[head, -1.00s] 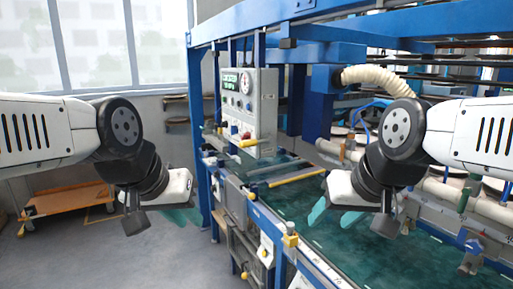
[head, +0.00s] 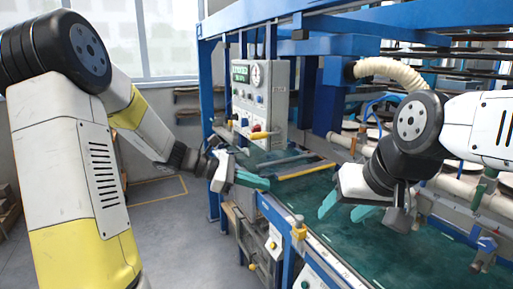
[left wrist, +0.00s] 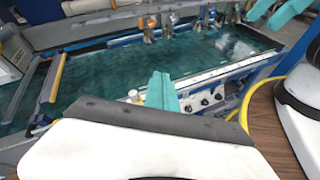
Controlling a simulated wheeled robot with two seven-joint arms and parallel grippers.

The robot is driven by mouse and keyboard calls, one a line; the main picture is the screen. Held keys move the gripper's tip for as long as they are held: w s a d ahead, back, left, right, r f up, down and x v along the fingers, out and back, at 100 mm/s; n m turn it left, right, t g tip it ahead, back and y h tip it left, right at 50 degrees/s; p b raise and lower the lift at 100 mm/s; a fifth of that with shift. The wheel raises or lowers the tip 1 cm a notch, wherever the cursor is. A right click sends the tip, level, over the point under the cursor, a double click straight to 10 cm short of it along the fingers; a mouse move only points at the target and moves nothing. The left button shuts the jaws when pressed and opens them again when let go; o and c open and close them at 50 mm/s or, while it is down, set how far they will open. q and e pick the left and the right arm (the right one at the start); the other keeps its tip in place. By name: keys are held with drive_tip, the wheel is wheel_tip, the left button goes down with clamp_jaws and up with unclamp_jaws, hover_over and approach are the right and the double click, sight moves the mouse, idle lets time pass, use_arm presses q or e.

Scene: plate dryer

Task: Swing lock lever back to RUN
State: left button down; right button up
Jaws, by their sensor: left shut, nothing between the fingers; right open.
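The control panel (head: 260,95) stands at the back of the green bed, with a display and dial. A yellow-tipped handle (head: 260,134) sticks out at its lower edge; I cannot tell if this is the lock lever, and no RUN mark is readable. My left gripper (head: 252,181) is shut and empty by the bed's left edge, in front of and below the panel. Its teal fingers also show in the left wrist view (left wrist: 162,92), over the bed's rim. My right gripper (head: 346,208) is open and empty above the bed.
A yellow knob (head: 298,230) stands on the bed's near left edge. A yellow bar (head: 306,172) crosses the green bed (head: 330,234). Blue frame beams (head: 345,23) run overhead. A cream hose (head: 390,68) and valves line the right. Grey floor is free at left.

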use_arm(q)
drive_tip(key=w+a+f+n+t+h, duration=0.1)
drive_tip(key=w+a+n+t, duration=0.4)
drive_tip(key=w+n, duration=0.2)
drive_tip(key=w+a+f+n+t+h, duration=0.1)
drive_tip(key=w+a+f+n+t, duration=0.1)
drive_tip(key=w+a+n+t, duration=0.2)
drive_tip(key=w+a+n, duration=0.1)
drive_tip(key=w+n, duration=0.2)
drive_tip(key=w, duration=0.1)
drive_tip(key=shift+w+f+t+h, duration=0.15)
drive_tip(key=shift+w+t+h, duration=0.05)
drive_tip(key=shift+t+h, duration=0.2)
approach(267, 134)
drive_tip(key=shift+w+d+f, duration=0.8)
drive_tip(key=shift+w+d, duration=0.6)
drive_tip(key=shift+d, duration=0.15)
